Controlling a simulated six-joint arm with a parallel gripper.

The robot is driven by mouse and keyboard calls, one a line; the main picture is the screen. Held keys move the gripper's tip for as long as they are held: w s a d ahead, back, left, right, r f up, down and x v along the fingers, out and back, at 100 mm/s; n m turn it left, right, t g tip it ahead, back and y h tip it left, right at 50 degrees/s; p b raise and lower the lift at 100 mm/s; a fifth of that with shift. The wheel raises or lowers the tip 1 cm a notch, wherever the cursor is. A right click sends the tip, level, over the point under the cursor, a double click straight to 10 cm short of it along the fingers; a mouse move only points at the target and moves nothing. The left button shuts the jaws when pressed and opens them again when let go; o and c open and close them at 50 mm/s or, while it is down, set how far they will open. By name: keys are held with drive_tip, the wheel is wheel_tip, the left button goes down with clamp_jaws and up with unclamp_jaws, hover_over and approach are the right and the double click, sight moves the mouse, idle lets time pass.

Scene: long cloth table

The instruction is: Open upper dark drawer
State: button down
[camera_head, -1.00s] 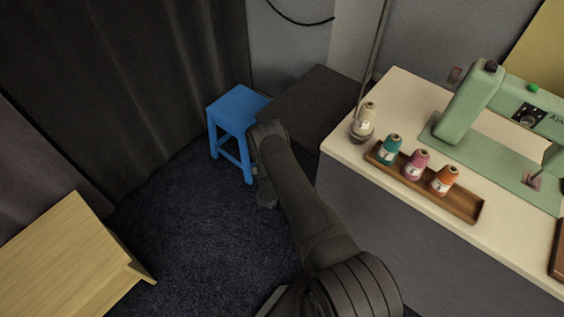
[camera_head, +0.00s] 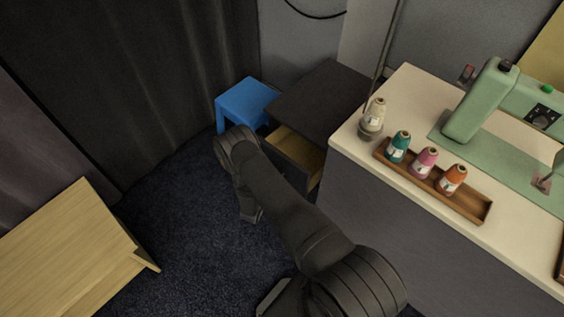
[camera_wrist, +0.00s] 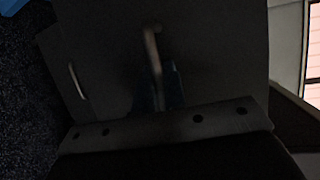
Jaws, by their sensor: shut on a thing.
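The dark cabinet (camera_head: 325,95) stands beside the cream-topped table. Its upper dark drawer (camera_head: 298,150) is pulled out, and its pale wooden inside shows behind my arm. In the wrist view the dark drawer front (camera_wrist: 105,50) fills much of the picture, with a light bar handle (camera_wrist: 151,45) on it. My gripper (camera_wrist: 158,85) is shut on this handle; its fingertips are dim. In the head view my arm hides the gripper's hold and part of the drawer front. A second light handle (camera_wrist: 77,80) shows to the left in the wrist view.
A blue stool (camera_head: 243,100) stands close left of the cabinet. The table (camera_head: 400,95) on the right carries a wooden tray (camera_head: 470,208) of thread spools and a green sewing machine (camera_head: 485,100). A light wooden surface (camera_head: 70,250) is at lower left. Carpet between is clear.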

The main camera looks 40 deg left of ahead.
drive_tip(key=s, duration=1.2)
drive_tip(key=c, duration=1.8)
unclamp_jaws()
drive_tip(key=v, duration=1.7)
drive_tip(key=shift+s+r, duration=0.1)
drive_tip(key=x, duration=1.7)
